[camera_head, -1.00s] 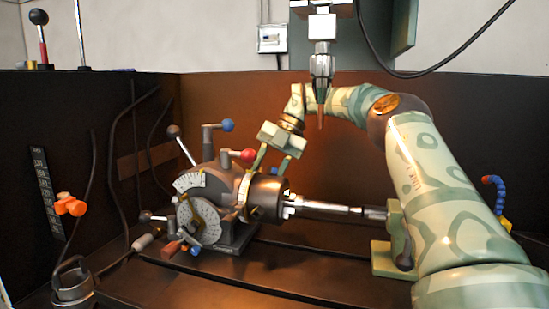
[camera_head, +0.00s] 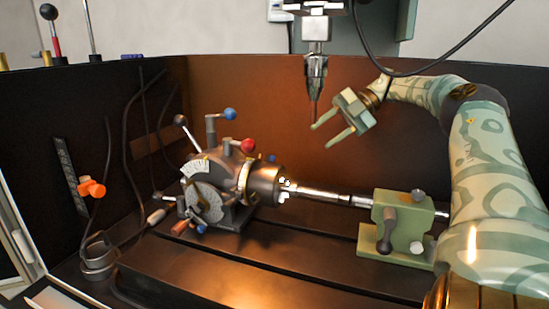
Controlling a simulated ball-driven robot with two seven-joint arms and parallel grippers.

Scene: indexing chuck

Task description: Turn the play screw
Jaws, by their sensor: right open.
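The indexing chuck (camera_head: 262,183) stands on the dark table left of the middle, with dial plates (camera_head: 204,202) on its near left side. It carries a red-knobbed lever (camera_head: 248,146), a blue-knobbed lever (camera_head: 229,114) and a dark-knobbed lever (camera_head: 181,120). I cannot tell which part is the play screw. My right gripper (camera_head: 322,134) is open and empty, in the air above and to the right of the chuck, its fingers pointing left and down. It touches nothing that I can see. My left gripper is not in view.
A shiny bar (camera_head: 325,195) runs from the chuck to a green tailstock (camera_head: 395,244). A vertical spindle with a bit (camera_head: 315,85) hangs close behind my right gripper. Orange knobs (camera_head: 91,187) and hanging cables are at the left. The table front is clear.

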